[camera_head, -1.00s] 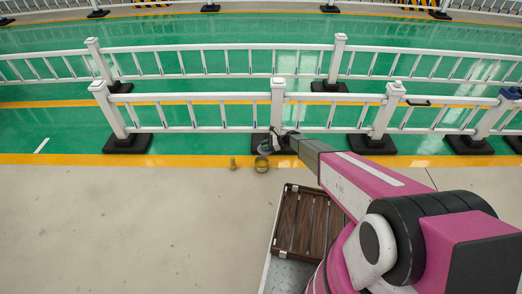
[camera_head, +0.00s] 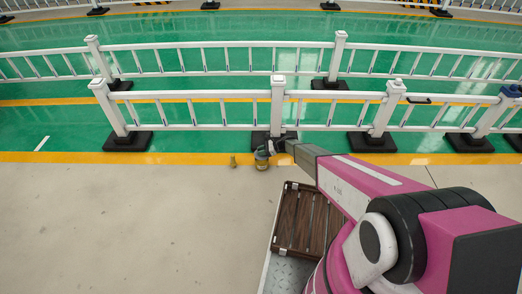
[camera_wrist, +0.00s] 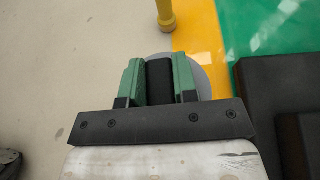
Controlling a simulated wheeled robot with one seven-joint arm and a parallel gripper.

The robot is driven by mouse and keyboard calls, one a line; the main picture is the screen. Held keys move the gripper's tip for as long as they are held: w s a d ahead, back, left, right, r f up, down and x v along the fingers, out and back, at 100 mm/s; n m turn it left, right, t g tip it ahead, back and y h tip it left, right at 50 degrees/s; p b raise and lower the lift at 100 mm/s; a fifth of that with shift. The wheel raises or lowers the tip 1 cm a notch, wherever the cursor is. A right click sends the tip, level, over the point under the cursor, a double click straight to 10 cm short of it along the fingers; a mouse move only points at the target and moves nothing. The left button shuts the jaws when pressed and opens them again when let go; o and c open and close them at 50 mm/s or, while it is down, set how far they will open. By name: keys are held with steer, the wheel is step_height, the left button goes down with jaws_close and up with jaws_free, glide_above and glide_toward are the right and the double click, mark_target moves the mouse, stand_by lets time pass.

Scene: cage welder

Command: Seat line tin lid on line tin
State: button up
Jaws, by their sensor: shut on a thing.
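The line tin (camera_head: 262,165) is a small yellowish can standing on the concrete by the yellow floor stripe. The line tin lid (camera_wrist: 207,82) is a grey disc with a black grip part (camera_wrist: 159,80) standing up from it. My gripper (camera_wrist: 159,68) has green fingers shut on this black part. In the head view the lid (camera_head: 261,154) covers the tin's top; I cannot tell whether it is fully seated. The tin is hidden under the lid in the wrist view.
A small yellow post-like object (camera_head: 233,161) stands just left of the tin and also shows in the wrist view (camera_wrist: 166,16). A white railing (camera_head: 277,105) on black feet (camera_head: 270,138) is close behind. A brown slatted crate (camera_head: 296,240) is nearer. Open concrete lies left.

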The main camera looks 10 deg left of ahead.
steer(key=shift+f, duration=1.9)
steer(key=shift+f, duration=0.2)
steer(key=o, duration=1)
steer(key=v, duration=1.1)
